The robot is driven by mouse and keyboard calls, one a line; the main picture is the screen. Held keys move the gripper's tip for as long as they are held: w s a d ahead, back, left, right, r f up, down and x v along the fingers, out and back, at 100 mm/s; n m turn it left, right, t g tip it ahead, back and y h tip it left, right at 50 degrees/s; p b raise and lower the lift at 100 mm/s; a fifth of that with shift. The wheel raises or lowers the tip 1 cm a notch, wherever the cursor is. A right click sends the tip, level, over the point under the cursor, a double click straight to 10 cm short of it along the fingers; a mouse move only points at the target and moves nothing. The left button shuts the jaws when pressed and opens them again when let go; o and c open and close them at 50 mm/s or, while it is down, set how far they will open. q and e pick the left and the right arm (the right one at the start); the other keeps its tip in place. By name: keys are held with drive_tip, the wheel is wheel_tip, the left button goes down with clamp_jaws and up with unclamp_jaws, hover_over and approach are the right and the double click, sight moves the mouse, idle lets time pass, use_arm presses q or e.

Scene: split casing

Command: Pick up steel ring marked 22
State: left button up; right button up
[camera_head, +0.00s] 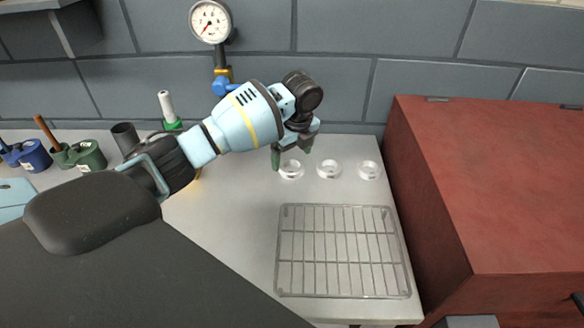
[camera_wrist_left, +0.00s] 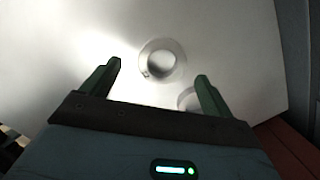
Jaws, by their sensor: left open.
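Three pale, shiny rings stand in a row on the light bench top: a left ring (camera_head: 291,175), a middle ring (camera_head: 329,175) and a right ring (camera_head: 369,176). Their marks are too small to read, so I cannot tell which is 22. My left gripper (camera_head: 291,153) is open and empty, above the left ring and partly in front of it. In the left wrist view, one ring (camera_wrist_left: 144,62) lies beyond and between the open fingertips (camera_wrist_left: 158,71). Another ring (camera_wrist_left: 183,97) is partly hidden by the finger on the right. My right gripper is not in view.
A wire rack (camera_head: 342,206) lies in front of the rings. A big red box (camera_head: 480,190) stands close on the right. A pressure gauge (camera_head: 210,22) is on the back wall. A green cup (camera_head: 85,155) and blue cup (camera_head: 35,157) stand at the left.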

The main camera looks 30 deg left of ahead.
sight(292, 162)
use_arm(q)
drive_tip(key=f, duration=0.3)
drive_tip(key=shift+w+a+f, duration=0.2)
drive_tip(key=shift+f, duration=0.05)
drive_tip(key=c, duration=1.4)
